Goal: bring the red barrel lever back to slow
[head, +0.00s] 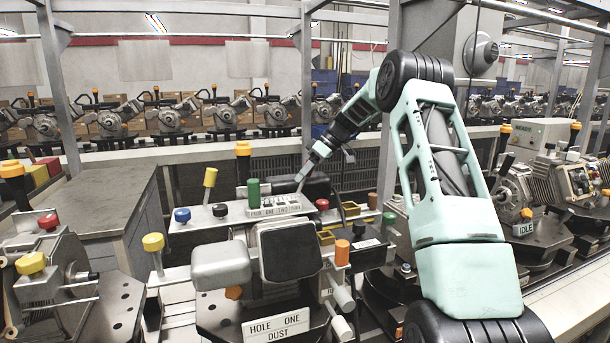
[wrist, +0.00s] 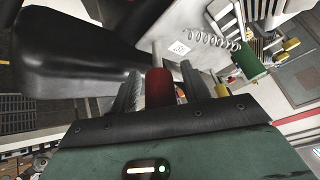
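The red barrel (wrist: 158,86) shows in the wrist view on a pale rod, between the two fingers of my gripper (wrist: 160,84). The fingers stand on either side of it with what look like narrow gaps. Contact cannot be made out. In the head view my gripper (head: 301,180) reaches down to the fixture, behind its white lettered plate (head: 275,206). A small red knob (head: 322,204) shows just right of that plate; I cannot tell whether it is the same barrel. No "slow" marking is readable.
A green barrel (head: 253,190) stands left of my gripper; a green barrel (wrist: 241,65) also shows in the wrist view. Yellow (head: 210,178), blue (head: 182,215) and black knobs sit nearby. A large black form (wrist: 75,60) is close on the wrist view's left.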

